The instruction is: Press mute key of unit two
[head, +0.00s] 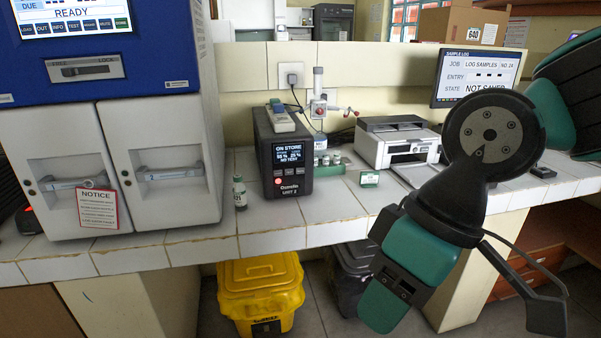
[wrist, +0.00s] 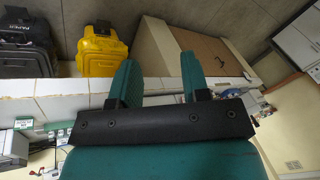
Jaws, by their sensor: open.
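Unit two is a small black box labelled UNIT 2 (head: 285,160) on the tiled bench, with a lit screen (head: 289,155). A red round mark and small keys show below its screen, but their labels are too small to read, so I cannot tell which is mute. A grey handheld device rests on its top. My gripper shows in the wrist view (wrist: 157,65) with two teal fingers apart and nothing between them. In the head view my arm hangs at the right, in front of the bench and well away from unit two.
A blue and white incubator (head: 150,180) with a READY screen stands left. A small vial (head: 240,193) stands just left of unit two. A printer (head: 395,145) and a monitor (head: 478,75) stand to the right. A yellow bin (head: 262,285) is below the bench.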

